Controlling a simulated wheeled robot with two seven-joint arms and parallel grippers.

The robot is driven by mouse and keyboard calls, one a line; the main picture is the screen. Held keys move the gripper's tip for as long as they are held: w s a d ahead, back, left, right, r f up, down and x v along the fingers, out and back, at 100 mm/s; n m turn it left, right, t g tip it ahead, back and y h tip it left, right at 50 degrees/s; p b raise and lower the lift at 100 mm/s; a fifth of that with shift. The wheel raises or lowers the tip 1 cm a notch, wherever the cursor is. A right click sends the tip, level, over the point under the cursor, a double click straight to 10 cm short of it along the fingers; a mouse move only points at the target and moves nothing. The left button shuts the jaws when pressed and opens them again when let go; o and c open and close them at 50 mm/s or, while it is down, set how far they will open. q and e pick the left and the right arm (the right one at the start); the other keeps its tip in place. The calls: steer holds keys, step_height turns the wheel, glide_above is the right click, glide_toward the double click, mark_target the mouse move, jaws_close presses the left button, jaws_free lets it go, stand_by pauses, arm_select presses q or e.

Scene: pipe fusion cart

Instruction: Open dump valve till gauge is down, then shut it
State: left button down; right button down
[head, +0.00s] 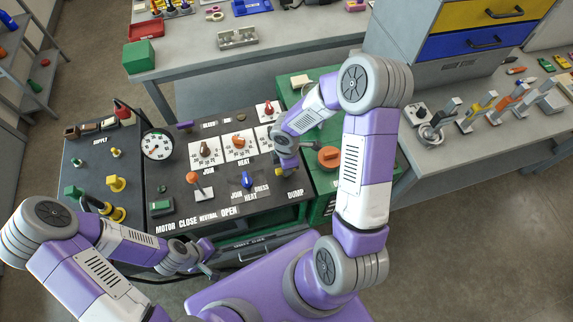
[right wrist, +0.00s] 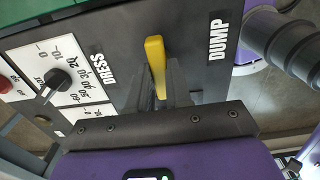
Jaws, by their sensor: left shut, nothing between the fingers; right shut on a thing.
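The dump valve's yellow lever (right wrist: 155,62) stands beside the white DUMP label in the right wrist view. My right gripper (right wrist: 160,88) is shut on the lever, with a dark finger on each side of it. In the head view my right gripper (head: 284,164) reaches down to the panel's right side and hides most of the lever. The round white pressure gauge (head: 157,145) stands at the panel's left; its needle is too small to read. My left gripper (head: 206,270) is shut and empty, low in front of the cart's front edge.
The black control panel (head: 212,190) carries several knobs and levers, including a blue lever (head: 247,180) left of my right gripper. An orange knob (head: 329,155) sits on the green unit to the right. Workbenches stand behind and at the right.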

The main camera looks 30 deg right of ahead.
steer(key=c, duration=1)
jaws_free()
steer(key=shift+c, duration=0.2)
step_height(320, 180, up, 8)
steer(key=shift+f+p, duration=0.2)
steer(key=shift+p, duration=0.95)
